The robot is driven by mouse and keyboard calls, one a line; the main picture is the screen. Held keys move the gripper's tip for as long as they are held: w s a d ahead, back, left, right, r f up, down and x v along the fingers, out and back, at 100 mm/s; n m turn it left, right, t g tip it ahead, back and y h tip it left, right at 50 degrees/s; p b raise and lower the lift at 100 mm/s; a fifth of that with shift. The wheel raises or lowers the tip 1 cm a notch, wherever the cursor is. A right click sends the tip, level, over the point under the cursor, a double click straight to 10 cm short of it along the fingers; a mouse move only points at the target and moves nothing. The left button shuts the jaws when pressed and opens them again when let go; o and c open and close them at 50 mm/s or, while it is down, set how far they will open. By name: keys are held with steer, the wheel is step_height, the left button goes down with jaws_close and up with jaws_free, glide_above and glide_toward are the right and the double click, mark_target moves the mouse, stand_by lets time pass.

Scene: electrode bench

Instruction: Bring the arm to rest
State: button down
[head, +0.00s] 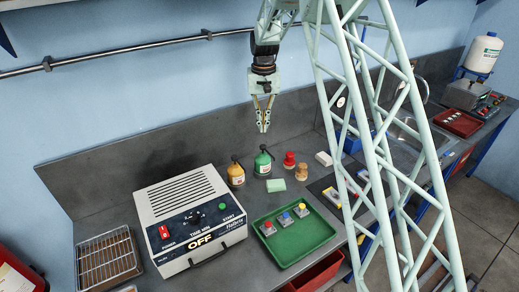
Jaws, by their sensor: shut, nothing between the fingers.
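My gripper (263,127) hangs pointing down in the upper middle of the head view. Its fingers are together with nothing between them. It is above the back part of the bench, in front of the grey backsplash, and touches nothing that I can see. My pale green lattice structure stands to its right and hides part of the bench.
A white oven-like box (165,195) labelled OFF stands at left, beside a wire rack (107,258). A green tray (292,250) holds several small colour-topped blocks.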

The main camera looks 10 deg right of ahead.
steer(key=s+r+t+b, duration=0.1)
steer(key=s+r+b, duration=0.2)
steer(key=s+r, duration=0.55)
steer(key=s+r+n+b, duration=0.15)
steer(key=s+r, duration=0.35)
steer(key=s, duration=0.6)
steer(key=s+r+m+t+b, duration=0.1)
steer(key=s+r+b, duration=0.2)
steer(key=s+r, duration=0.5)
steer(key=s+f+b, duration=0.2)
steer(key=s+f, duration=0.1)
steer(key=s, duration=0.9)
steer(key=s+f+n+t+b, duration=0.1)
steer(key=s+f+b, duration=0.2)
steer(key=s, duration=0.9)
steer(key=s+f+t+b, duration=0.1)
steer(key=s+f+b, duration=0.1)
steer(key=s, duration=1)
steer(key=shift+s+f, duration=0.15)
steer(key=shift+f, duration=0.25)
